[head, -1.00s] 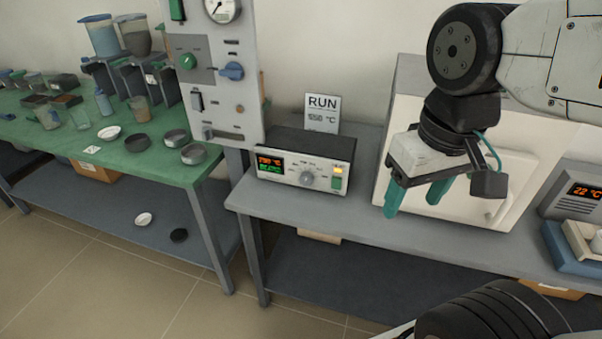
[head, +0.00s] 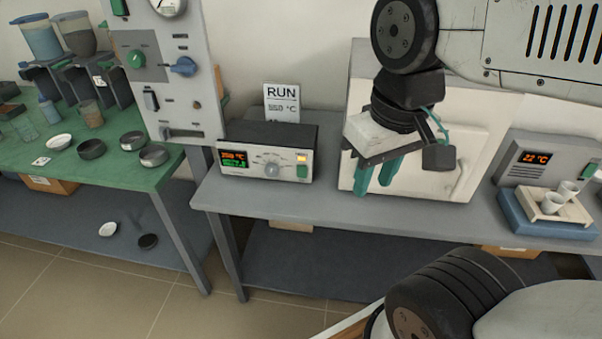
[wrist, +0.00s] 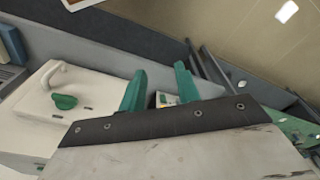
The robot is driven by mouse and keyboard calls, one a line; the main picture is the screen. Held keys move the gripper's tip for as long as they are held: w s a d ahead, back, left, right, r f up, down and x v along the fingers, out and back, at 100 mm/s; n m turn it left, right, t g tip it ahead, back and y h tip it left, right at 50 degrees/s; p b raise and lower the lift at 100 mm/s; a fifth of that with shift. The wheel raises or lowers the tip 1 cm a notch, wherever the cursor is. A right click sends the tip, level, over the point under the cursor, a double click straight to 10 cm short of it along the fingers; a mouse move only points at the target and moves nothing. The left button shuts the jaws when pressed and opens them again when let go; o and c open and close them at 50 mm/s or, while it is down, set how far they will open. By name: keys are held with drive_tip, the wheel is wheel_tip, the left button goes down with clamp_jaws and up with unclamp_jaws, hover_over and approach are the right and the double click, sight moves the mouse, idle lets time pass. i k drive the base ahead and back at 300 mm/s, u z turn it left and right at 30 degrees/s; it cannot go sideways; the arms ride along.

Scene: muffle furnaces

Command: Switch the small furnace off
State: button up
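A white furnace (head: 455,165) stands on the grey bench, partly hidden behind my arm. A dark-topped control box (head: 267,152) stands left of it, with a lit orange and green display (head: 233,158), a grey knob (head: 271,169), a lit amber lamp (head: 302,158) and a green switch (head: 303,172). Which unit is the small furnace is not labelled. My gripper (head: 376,179) is open and empty, its green fingers pointing down in front of the white furnace, right of the control box. In the wrist view, the gripper (wrist: 159,88) shows a gap between its fingers, with a small pale panel (wrist: 166,99) beyond.
A RUN sign (head: 282,101) stands behind the control box. A tall grey panel (head: 168,75) rises at left, beside a green table (head: 110,177) with dishes. A unit reading 22 °C (head: 537,158) and a tray with cups (head: 541,209) are at right. The bench front is clear.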

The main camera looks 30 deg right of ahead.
sight(301, 169)
drive_tip(key=z, duration=0.55)
drive_tip(key=k, duration=1.25)
drive_tip(key=z, duration=0.45)
drive_tip(key=i, duration=1)
drive_tip(key=z, duration=0.05)
